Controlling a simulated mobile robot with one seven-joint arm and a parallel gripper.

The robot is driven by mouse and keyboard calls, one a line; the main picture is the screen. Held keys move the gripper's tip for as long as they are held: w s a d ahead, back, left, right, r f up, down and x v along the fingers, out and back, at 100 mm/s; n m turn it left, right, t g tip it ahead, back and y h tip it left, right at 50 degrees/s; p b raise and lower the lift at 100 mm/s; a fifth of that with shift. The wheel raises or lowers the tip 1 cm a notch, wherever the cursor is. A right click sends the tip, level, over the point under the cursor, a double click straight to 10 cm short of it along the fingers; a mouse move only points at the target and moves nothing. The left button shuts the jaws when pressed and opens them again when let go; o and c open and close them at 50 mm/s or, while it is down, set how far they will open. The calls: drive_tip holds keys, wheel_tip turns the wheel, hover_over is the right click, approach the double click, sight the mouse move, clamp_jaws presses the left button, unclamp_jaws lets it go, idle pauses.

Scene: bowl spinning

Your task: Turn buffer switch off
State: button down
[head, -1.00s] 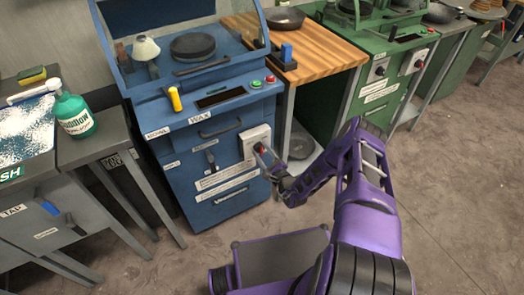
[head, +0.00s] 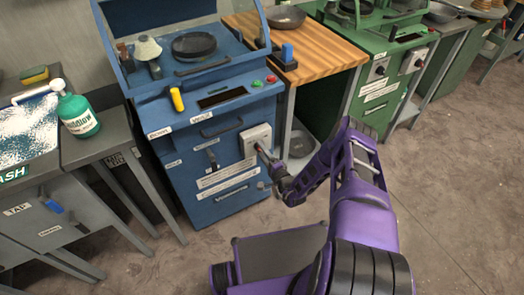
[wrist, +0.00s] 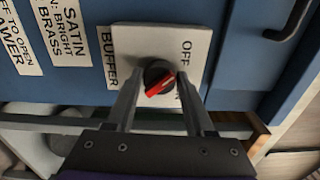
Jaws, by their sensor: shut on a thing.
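The buffer switch (wrist: 157,79) is a round black knob with a red pointer bar on a pale plate (wrist: 135,40) marked BUFFER and OFF. A further label beside OFF is mostly hidden by a finger. The red bar lies slanted in the wrist view. My gripper (wrist: 160,76) has one finger on each side of the knob and is shut on it. In the head view my gripper (head: 262,150) is at the pale plate (head: 249,138) on the front of the blue cabinet (head: 222,205); the knob is mostly hidden there.
A dark handle (wrist: 291,20) is at the upper right of the wrist view. A wooden-topped table (head: 325,52) stands right of the blue cabinet, with a green machine (head: 378,98) beyond. Open floor (head: 450,180) lies to the right.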

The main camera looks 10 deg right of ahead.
drive_tip(key=shift+n, duration=0.4)
drive_tip(key=shift+c, duration=1.4)
unclamp_jaws()
drive_tip(key=shift+d, duration=0.1)
